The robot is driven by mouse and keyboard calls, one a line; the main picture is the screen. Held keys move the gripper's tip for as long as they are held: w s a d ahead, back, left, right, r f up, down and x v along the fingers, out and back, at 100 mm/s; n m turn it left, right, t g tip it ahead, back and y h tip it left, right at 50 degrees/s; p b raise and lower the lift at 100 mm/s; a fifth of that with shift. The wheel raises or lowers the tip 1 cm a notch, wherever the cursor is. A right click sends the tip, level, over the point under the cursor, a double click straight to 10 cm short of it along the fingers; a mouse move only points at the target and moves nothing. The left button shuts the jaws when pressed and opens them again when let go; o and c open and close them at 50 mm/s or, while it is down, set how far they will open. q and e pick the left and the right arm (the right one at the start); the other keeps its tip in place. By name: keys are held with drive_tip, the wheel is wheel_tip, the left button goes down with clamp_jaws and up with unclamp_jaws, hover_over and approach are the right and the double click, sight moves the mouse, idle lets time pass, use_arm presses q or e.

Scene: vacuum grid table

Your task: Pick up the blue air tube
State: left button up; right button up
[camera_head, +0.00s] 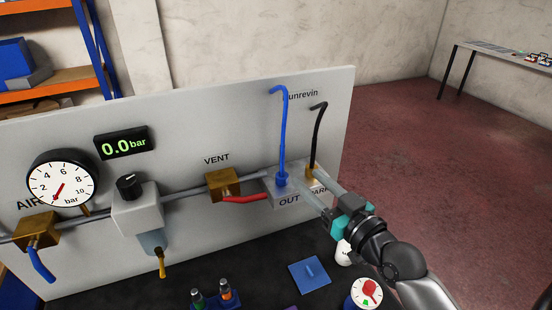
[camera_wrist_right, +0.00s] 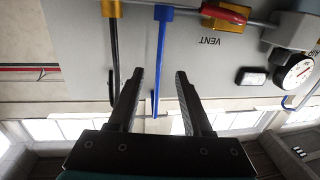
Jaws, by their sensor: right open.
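The blue air tube (camera_head: 284,135) stands upright from the OUT fitting on the grey panel and bends left at its top end. In the right wrist view, the picture is turned over and the blue tube (camera_wrist_right: 160,45) runs down between the two fingers, apart from both. My right gripper (camera_head: 310,182) comes in from the lower right and is open in front of the OUT block. It also shows open and empty in the wrist view (camera_wrist_right: 159,76). A black tube (camera_head: 317,140) stands just right of the blue one. My left gripper is not in view.
The grey panel (camera_head: 160,95) carries a gauge (camera_head: 62,178), a 0.0 bar display (camera_head: 124,144), a regulator (camera_head: 138,210) and a brass VENT valve (camera_head: 222,183). A blue pad (camera_head: 309,274) lies on the dark table.

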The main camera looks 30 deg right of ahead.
sight(283, 157)
drive_tip(key=w, duration=0.5)
drive_tip(key=w+a+p, duration=0.1)
drive_tip(key=w, duration=0.2)
drive_tip(key=shift+w, duration=0.2)
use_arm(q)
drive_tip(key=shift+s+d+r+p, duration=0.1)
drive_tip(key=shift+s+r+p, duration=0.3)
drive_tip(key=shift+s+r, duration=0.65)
use_arm(e)
drive_tip(key=shift+w+a+r, duration=0.1)
drive_tip(key=shift+w+a, duration=0.05)
drive_tip(key=shift+w, duration=2.75)
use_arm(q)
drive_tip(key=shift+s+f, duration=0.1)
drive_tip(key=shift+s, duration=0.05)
use_arm(e)
clamp_jaws()
